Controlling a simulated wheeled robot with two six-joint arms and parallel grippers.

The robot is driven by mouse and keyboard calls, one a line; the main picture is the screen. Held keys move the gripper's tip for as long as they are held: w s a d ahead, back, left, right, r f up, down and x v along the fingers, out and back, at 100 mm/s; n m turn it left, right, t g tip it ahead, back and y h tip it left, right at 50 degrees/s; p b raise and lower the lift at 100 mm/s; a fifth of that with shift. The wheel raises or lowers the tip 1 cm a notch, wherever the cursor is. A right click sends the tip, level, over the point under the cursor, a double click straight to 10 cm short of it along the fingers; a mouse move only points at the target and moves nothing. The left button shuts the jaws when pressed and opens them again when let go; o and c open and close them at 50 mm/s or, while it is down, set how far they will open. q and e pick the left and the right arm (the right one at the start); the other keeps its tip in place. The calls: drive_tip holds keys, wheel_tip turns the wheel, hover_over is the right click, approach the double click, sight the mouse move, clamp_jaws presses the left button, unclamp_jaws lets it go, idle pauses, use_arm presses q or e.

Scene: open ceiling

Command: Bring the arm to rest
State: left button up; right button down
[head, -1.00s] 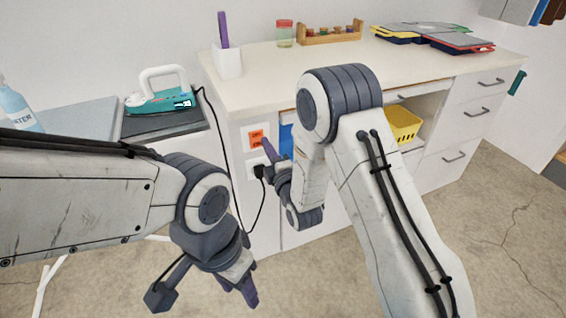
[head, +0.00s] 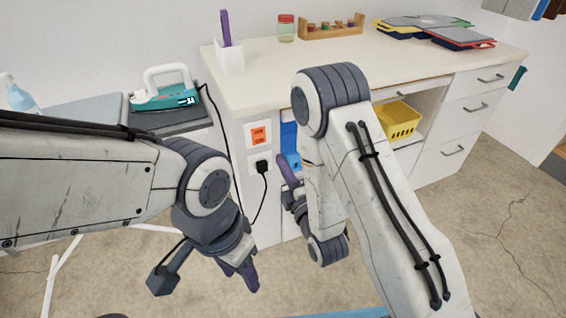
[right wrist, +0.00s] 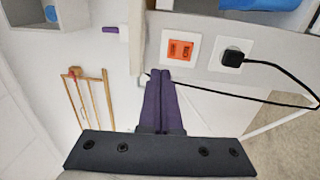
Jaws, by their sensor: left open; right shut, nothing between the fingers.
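My right gripper shows in the right wrist view (right wrist: 162,100), its purple fingers shut together with nothing between them. In the head view my right gripper (head: 287,170) is partly hidden behind its own wrist, in front of the desk's side near the sockets. My left gripper (head: 243,275) hangs low at the left, pointing down over the floor, and is open and empty. The wall socket with a black plug (head: 261,166) and the orange switch (head: 258,134) are on the desk's side panel, left of my right gripper.
A desk (head: 350,64) bears a pen cup (head: 229,57), a jar (head: 286,28), a wooden rack (head: 331,27) and folders (head: 430,28). An iron (head: 166,90) stands on the ironing board at left. A yellow basket (head: 399,121) sits on a shelf. A black cord runs from the plug.

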drive_tip(key=shift+w+a, duration=0.1)
drive_tip(key=s+a+f+m+g+h, duration=0.1)
drive_tip(key=s+a+m+g, duration=0.5)
drive_tip(key=m+g, duration=0.3)
drive_tip(key=s+d+r+m+g+h, duration=0.2)
drive_tip(key=s+d+r+m+g, duration=0.15)
drive_tip(key=s, duration=0.75)
drive_tip(key=s+d+r+m+g+h, duration=0.25)
drive_tip(key=s+g, duration=0.25)
drive_tip(key=s, duration=0.6)
wheel_tip(320, 180, up, 16)
drive_tip(key=p, duration=1.7)
drive_tip(key=shift+d+n+y, duration=0.2)
drive_tip(key=shift+n+y, duration=0.1)
drive_tip(key=shift+y, duration=0.05)
